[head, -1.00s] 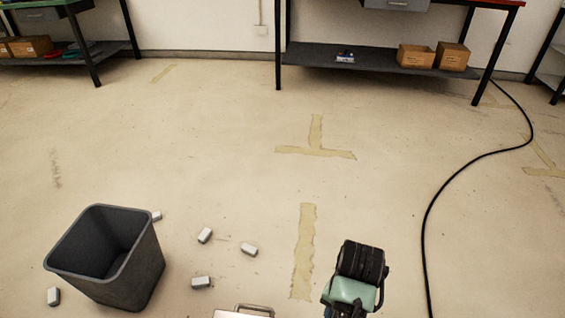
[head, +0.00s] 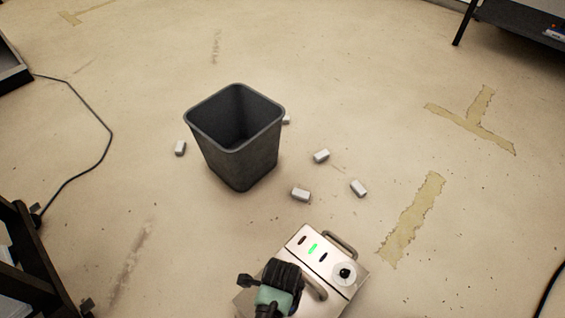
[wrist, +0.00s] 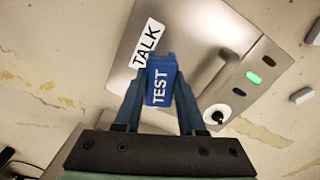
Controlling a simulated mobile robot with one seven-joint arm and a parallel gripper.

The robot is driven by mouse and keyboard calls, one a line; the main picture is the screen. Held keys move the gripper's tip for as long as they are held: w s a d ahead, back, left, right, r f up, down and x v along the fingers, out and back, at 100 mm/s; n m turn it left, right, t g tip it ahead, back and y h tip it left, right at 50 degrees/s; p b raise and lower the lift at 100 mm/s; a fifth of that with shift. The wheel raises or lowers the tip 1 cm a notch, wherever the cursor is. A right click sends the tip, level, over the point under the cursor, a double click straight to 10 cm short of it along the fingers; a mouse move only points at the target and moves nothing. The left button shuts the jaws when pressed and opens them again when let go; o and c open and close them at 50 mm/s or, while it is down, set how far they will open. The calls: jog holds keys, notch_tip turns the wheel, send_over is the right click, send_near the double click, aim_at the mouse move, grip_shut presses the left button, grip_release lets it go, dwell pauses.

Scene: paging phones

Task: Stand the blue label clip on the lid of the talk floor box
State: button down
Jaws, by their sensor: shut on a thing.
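The blue label clip (wrist: 162,75), marked TEST in white, is held upright in the picture between the two fingers of my gripper (wrist: 160,92), seen in the wrist view. The talk floor box (wrist: 192,28) is a metal box with a white TALK label, behind the clip in that view. I cannot tell whether the clip touches its lid. In the head view the box (head: 330,258) is at the bottom, partly covered by my gripper (head: 280,275). The clip and fingertips are hidden there.
A grey bin (head: 240,168) stands open beyond the box, with several small white blocks around it. The box has handles, a green light (head: 312,249) and a round knob (head: 345,272). A dark cable (head: 95,120) lies at left. Tape marks the floor at right.

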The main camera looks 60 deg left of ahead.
notch_tip(320, 180, down, 7)
jog(key=b, duration=0.4)
jog(key=shift+f, duration=0.2)
jog(key=shift+f+b, duration=0.15)
jog(key=shift+b, duration=0.15)
jog(key=c, duration=0.5)
grip_release()
notch_tip(320, 180, up, 12)
jog(key=p, duration=0.8)
